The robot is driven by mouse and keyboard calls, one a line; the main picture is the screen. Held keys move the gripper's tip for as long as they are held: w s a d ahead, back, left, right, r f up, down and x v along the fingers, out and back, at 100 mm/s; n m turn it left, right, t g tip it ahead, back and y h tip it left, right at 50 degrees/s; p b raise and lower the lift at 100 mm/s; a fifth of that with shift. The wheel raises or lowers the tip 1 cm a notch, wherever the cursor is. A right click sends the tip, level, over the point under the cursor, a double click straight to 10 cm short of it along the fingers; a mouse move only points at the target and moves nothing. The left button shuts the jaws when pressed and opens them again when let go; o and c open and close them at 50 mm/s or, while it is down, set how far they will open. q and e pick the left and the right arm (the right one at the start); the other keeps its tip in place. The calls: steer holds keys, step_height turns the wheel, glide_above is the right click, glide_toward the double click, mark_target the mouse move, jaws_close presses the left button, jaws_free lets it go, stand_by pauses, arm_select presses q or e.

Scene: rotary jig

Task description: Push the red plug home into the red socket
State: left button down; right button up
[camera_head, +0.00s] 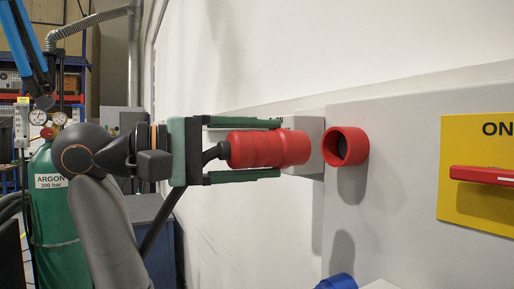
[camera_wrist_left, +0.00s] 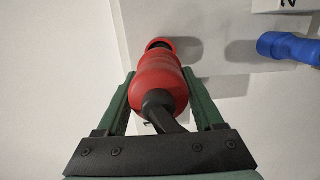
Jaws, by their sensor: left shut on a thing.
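The red plug (camera_head: 268,148) is held lengthwise between the green fingers of my left gripper (camera_head: 280,149), its front end pointing right. In the left wrist view the plug (camera_wrist_left: 160,82) shows from behind, between the fingers of the gripper (camera_wrist_left: 161,85), with its black cable at the rear. The red socket (camera_head: 346,146) is a round collar with a dark opening on the grey panel. The plug's front is a short gap to the left of the socket in the head view. In the left wrist view the socket (camera_wrist_left: 160,43) is partly hidden beyond the plug. My right gripper is not seen.
A blue connector (camera_head: 337,282) sits low on the panel and shows in the left wrist view (camera_wrist_left: 290,47). A yellow plate (camera_head: 480,170) with a red handle (camera_head: 484,175) is at the right. A green argon cylinder (camera_head: 55,195) stands at the left.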

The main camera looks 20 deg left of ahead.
mark_target(292, 147)
arm_select(q)
steer(key=shift+w+a+p+x, duration=0.1)
steer(key=shift+p+x, duration=0.25)
steer(key=shift+x, duration=1)
steer(key=shift+w+a+p+x, duration=0.15)
steer(key=shift+p+x, duration=0.2)
steer(key=shift+x, duration=0.95)
steer(key=shift+p, duration=0.5)
steer(key=shift+p+x, duration=0.95)
steer(key=shift+x, duration=1.15)
steer(key=shift+c, duration=2.3)
jaws_free()
steer(key=shift+w+a, duration=0.15)
steer(key=o, duration=0.4)
steer(key=shift+w, duration=0.1)
steer(key=shift+o, duration=0.3)
steer(key=shift+f, duration=0.1)
steer(key=b+v, duration=0.2)
steer(key=v, duration=1)
steer(key=shift+s, duration=0.25)
